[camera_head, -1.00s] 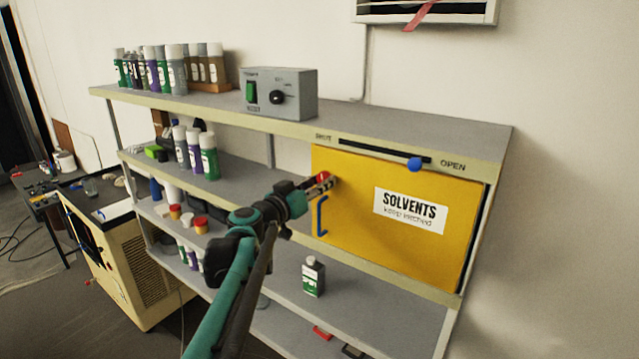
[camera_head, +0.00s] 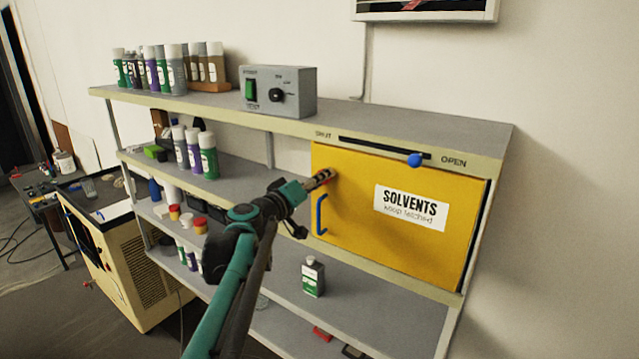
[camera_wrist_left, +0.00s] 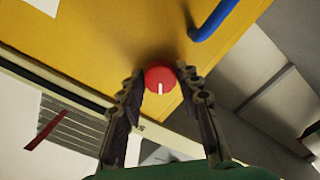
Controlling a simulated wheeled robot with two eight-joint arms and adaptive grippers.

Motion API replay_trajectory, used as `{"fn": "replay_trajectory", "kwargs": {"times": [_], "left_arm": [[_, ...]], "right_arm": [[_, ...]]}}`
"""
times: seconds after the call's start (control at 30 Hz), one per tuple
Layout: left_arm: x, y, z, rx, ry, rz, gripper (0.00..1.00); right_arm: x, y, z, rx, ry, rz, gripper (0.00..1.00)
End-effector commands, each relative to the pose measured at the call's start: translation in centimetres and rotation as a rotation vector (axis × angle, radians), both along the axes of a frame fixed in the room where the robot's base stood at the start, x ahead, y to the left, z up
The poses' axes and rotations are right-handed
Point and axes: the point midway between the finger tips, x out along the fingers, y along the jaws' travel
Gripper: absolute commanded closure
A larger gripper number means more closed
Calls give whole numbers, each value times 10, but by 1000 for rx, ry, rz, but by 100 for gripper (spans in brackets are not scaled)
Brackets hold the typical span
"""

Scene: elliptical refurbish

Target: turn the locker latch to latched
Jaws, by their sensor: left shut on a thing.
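The yellow locker door (camera_head: 345,205) is closed flat on the shelf unit, with a white "SOLVENTS keep latched" label (camera_head: 411,208) and a blue handle (camera_head: 321,215). The latch is a round red knob (camera_wrist_left: 160,78) with a white mark, near the door's upper left corner. My left gripper (camera_head: 322,178) reaches it from the left, and its fingers sit on both sides of the knob in the left wrist view (camera_wrist_left: 160,84), shut on it. In the head view the fingers mostly hide the knob. My right gripper is not in view.
A blue slider knob (camera_head: 414,160) sits near the OPEN end of a slot above the door. A grey switch box (camera_head: 290,95) and several spray cans (camera_head: 165,68) stand on the top shelf. A small green-labelled bottle (camera_head: 313,277) stands below the door.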

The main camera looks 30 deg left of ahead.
Motion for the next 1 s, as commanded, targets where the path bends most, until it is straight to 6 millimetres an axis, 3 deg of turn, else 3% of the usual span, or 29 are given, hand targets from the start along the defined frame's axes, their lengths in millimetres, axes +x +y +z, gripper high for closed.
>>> {"fn": "replay_trajectory", "kwargs": {"times": [0.7,1.0], "left_arm": [[0,0,0,-667,51,2,95],[0,0,1,-866,67,2,95]], "right_arm": [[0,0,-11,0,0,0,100],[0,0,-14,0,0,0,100]]}}
